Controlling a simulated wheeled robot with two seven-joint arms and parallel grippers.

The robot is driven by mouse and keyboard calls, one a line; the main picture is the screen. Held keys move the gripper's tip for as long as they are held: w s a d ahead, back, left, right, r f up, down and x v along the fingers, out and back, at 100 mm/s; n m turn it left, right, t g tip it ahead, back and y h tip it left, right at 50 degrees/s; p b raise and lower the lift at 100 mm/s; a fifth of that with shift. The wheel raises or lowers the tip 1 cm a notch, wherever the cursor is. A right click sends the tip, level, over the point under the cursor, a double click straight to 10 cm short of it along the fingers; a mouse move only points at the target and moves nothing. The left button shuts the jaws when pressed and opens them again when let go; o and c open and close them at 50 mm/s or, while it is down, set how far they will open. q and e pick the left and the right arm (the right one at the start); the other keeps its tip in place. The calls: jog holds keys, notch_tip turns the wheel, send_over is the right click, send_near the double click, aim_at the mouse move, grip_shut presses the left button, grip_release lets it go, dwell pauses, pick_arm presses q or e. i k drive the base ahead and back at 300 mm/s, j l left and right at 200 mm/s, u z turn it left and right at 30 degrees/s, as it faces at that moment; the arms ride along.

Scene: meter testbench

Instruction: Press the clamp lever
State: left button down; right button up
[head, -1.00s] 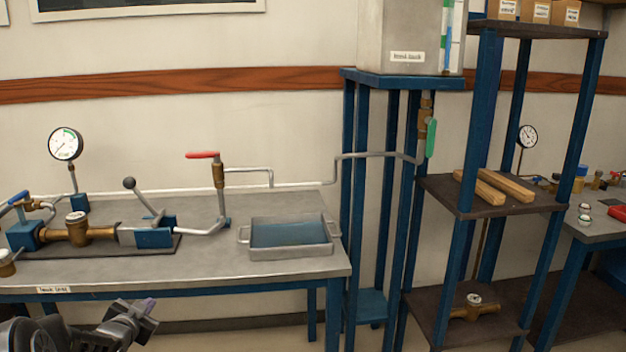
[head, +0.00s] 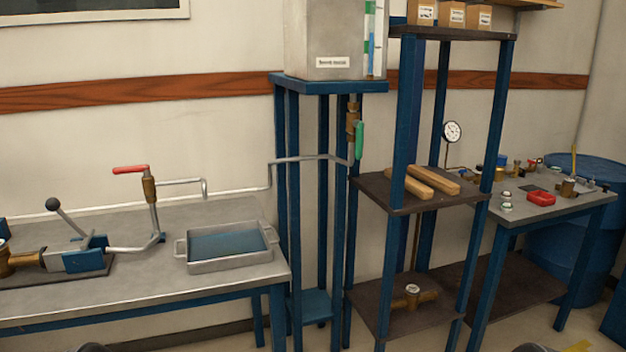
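The clamp lever (head: 68,219) is a thin metal rod with a dark ball knob, at the left of the head view. It leans up and to the left from the blue and grey clamp block (head: 80,259) on the bench. A brass meter body (head: 14,261) sits left of the clamp, cut by the picture edge. Neither gripper shows clearly; only small dark curved parts, perhaps mine, show at the bottom edge.
A metal tray (head: 230,261) stands on the bench (head: 150,284) right of the clamp. A red-handled valve (head: 149,188) rises between them. A blue tank stand (head: 282,170) and shelf rack (head: 402,130) stand right. A second table (head: 560,208) and blue barrel (head: 590,240) are farther right.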

aim_at(53, 205)
jog(key=u, duration=1.35)
jog(key=i+j+z, duration=0.1)
jog(key=j, duration=0.35)
jog(key=i+j, duration=0.3)
jog(key=j, duration=0.15)
jog(key=i+j+z, duration=0.15)
jog(key=j, duration=0.35)
jog(key=i+j, duration=0.15)
jog(key=j, duration=0.3)
jog(key=i+j+z, duration=0.15)
jog(key=j, duration=0.35)
jog(key=i+j+z, duration=0.1)
jog(key=j, duration=0.4)
jog(key=i+j, duration=0.2)
jog(key=j, duration=0.3)
jog(key=i+j+z, duration=0.15)
jog(key=j, duration=0.35)
jog(key=k, duration=0.05)
